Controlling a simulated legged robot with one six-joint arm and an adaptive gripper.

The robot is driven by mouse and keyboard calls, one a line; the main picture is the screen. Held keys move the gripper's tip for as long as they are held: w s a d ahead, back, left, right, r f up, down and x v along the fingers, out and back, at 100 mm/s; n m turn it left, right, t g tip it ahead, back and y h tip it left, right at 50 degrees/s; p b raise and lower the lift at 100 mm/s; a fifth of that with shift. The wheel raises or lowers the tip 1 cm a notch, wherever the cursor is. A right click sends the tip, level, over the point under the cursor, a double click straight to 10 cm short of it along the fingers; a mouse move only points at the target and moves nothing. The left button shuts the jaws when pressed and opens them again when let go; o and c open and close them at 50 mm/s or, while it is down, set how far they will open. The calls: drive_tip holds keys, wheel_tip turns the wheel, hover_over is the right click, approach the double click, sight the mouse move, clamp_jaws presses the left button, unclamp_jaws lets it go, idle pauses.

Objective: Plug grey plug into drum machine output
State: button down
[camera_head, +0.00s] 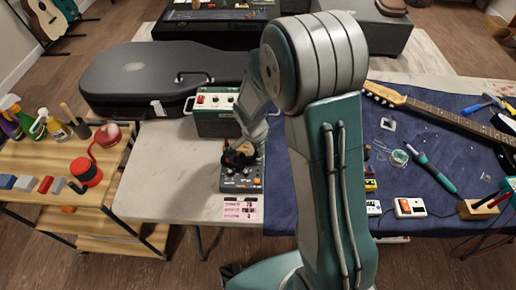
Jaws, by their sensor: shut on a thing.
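The drum machine (241,180) is a small dark grey box with knobs and buttons, lying flat near the front edge of the pale bench. My gripper (236,158) is black, points down, and is at the far edge of the drum machine, covering part of it. It is shut on the grey plug, which is mostly hidden by the fingers. The output socket is hidden behind the gripper, and I cannot tell whether the plug is in it.
A green amplifier (216,124) stands just behind the drum machine. A black guitar case (140,75) lies behind on the left. A pink-and-white card (243,209) lies in front. On the right, a blue mat (440,150) holds an electric guitar (440,108) and tools.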

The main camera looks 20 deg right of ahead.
drive_tip(key=shift+f, duration=1.15)
idle(0.9)
drive_tip(key=c, duration=0.6)
unclamp_jaws()
drive_tip(key=o, duration=0.4)
drive_tip(key=shift+o, duration=0.2)
drive_tip(key=shift+r, duration=0.1)
drive_tip(key=shift+r, duration=3.95)
